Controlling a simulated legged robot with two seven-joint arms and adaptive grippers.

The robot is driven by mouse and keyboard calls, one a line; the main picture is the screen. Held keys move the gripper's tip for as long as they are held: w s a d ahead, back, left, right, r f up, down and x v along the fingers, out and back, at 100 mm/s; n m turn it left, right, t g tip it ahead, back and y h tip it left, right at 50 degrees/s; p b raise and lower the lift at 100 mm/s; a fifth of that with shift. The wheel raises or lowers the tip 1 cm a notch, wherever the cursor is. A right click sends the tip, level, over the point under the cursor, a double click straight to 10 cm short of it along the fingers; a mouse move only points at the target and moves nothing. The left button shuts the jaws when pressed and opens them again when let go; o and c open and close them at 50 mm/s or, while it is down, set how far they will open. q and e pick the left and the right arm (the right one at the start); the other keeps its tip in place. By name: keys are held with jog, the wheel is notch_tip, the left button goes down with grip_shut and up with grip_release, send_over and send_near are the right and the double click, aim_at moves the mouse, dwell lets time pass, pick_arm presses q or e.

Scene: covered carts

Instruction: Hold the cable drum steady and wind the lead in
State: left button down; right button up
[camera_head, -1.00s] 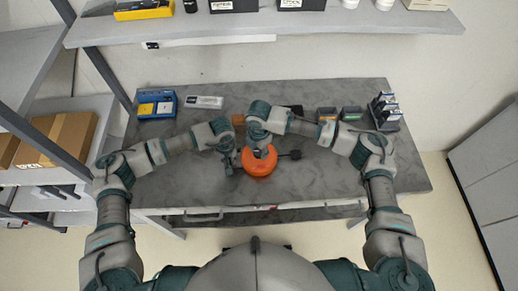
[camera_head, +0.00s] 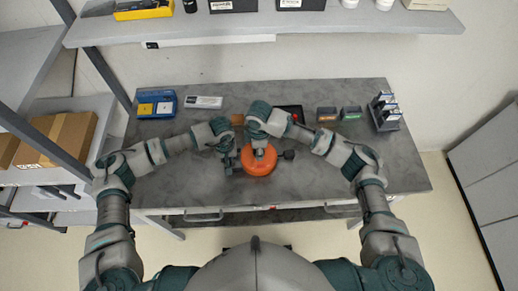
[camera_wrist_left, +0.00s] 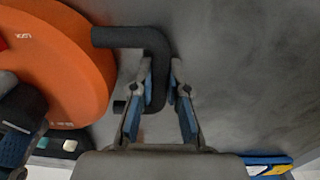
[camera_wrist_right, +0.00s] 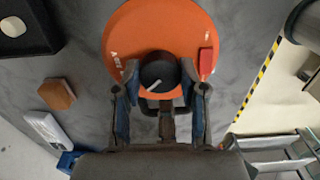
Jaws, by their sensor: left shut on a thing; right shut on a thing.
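The orange cable drum (camera_head: 259,168) lies flat on the grey bench near its front middle. It fills the upper left of the left wrist view (camera_wrist_left: 60,75). My left gripper (camera_wrist_left: 161,75) is shut on a dark bent handle (camera_wrist_left: 125,37) beside the drum. My right gripper (camera_wrist_right: 160,80) is above the drum, shut on a dark round knob (camera_wrist_right: 158,75) with a white mark. A red block (camera_wrist_right: 206,63) sits on the drum's face. A small dark piece (camera_head: 289,154), perhaps the lead's plug, lies just right of the drum. The lead itself is hard to make out.
A blue box (camera_head: 156,104) and a white packet (camera_head: 203,102) lie at the back left of the bench (camera_head: 330,185). The bench's right front is clear.

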pick_arm(q)
jog(key=shift+s+d, duration=0.1)
pick_arm(e)
jog(key=m, duration=0.4)
jog(key=shift+a, duration=0.15)
jog(key=shift+r+m, duration=0.1)
jog(key=shift+m, duration=1.8)
jog(key=o, duration=1.1)
jog(key=shift+o, duration=0.2)
notch_tip(320, 180, up, 12)
pick_arm(q)
jog(key=c, duration=1.1)
grip_release()
